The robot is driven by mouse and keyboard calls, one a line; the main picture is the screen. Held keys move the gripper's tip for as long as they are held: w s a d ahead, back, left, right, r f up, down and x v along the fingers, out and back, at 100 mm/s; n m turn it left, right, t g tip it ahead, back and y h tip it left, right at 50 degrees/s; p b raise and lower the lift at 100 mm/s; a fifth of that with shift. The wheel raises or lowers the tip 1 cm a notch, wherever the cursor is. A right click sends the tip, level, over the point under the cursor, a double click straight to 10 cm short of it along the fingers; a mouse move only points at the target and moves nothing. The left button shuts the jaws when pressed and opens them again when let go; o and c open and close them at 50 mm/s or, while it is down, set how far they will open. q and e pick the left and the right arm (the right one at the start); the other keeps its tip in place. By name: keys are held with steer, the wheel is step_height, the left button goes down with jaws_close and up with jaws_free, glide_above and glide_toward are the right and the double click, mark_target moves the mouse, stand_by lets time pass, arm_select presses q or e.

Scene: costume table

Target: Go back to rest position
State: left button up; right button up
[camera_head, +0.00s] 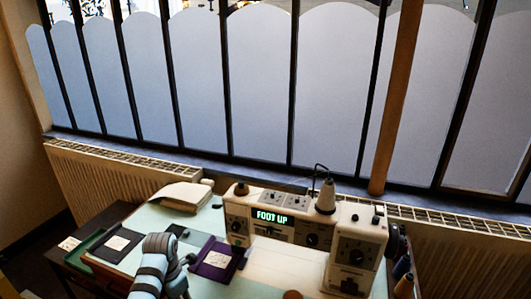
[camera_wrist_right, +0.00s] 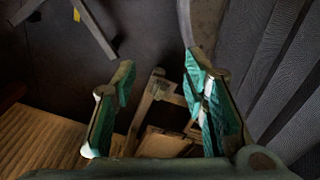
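My right gripper (camera_wrist_right: 160,75) is open in the right wrist view, with its two teal-padded fingers spread and nothing between them. Below it are a dark floor and wooden pieces, partly hidden by the fingers. The right gripper does not show in the head view. In the head view a grey-blue jointed arm part with dark bands, which looks like mine, stands in front of the table at the lower left. No left gripper fingers can be made out there.
A white sewing machine (camera_head: 352,252) with a lit "FOOT UP" display stands on the pale green table (camera_head: 150,218). A purple cloth piece (camera_head: 217,258), a folded beige cloth (camera_head: 183,196) and a green tray (camera_head: 88,250) lie to its left. Radiators (camera_head: 105,182) and a window stand behind.

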arm_select(q)
steer(key=s+a+f+m, duration=0.1)
steer(key=s+f+m, duration=0.8)
steer(key=f, duration=0.4)
steer(key=s+a+f+m, duration=0.1)
steer(key=s+f+m, duration=0.5)
steer(key=s+f, duration=0.6)
steer(key=s+f+m, duration=0.3)
steer(key=s+m, duration=0.1)
steer(key=s, duration=0.4)
steer(key=s+a+f+m, duration=0.1)
steer(key=s+f+m, duration=0.2)
steer(key=s+m, duration=0.2)
steer(key=s+f+m+t, duration=0.1)
steer(key=s+f+m, duration=0.2)
steer(key=s, duration=0.8)
steer(key=shift+s+a+m+y, duration=0.3)
steer(key=shift+m, duration=0.9)
